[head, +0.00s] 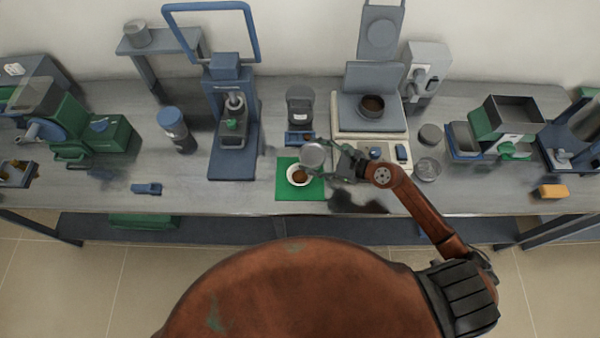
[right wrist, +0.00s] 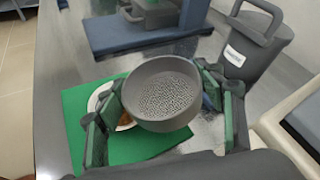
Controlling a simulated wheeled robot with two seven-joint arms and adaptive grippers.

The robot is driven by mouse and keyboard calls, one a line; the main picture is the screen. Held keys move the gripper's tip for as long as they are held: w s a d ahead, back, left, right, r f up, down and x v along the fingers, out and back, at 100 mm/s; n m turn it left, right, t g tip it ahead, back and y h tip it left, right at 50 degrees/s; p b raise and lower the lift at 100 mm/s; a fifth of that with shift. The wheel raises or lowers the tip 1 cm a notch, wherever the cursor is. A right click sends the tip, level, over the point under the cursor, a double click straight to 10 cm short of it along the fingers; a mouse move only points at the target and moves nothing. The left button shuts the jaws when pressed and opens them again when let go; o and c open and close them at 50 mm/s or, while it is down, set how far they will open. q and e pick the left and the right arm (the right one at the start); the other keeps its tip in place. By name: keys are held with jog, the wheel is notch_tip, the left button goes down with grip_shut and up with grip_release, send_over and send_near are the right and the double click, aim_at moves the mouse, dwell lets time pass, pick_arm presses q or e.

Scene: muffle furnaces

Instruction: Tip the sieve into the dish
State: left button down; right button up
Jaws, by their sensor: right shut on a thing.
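The sieve (head: 312,156) is a small round grey cup with a mesh bottom. My right gripper (head: 330,162) is shut on it and holds it over the back right of the dish. In the right wrist view the sieve (right wrist: 163,95) sits between the two fingers, tilted so that its mesh shows. The white dish (head: 290,177) stands on a green mat (head: 287,190) and has brown material in it. In the right wrist view the dish (right wrist: 94,103) is partly hidden behind the sieve and a finger. My left gripper is not in view.
A blue press (head: 232,150) stands left of the mat. A dark grey container (head: 300,103) stands behind it. A balance (head: 372,140) with a pan of brown material is at the right, close to my right arm. The bench in front of the press is mostly clear.

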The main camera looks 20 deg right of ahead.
jog(key=shift+f, duration=0.15)
jog(key=shift+m+g, duration=0.3)
jog(key=shift+w+f+m+g+y, duration=0.1)
jog(key=shift+f+m+g+y, duration=0.4)
jog(key=shift+m, duration=0.5)
jog(key=shift+r, duration=0.1)
jog(key=shift+r+p, duration=1.65)
jog(key=shift+r, duration=0.7)
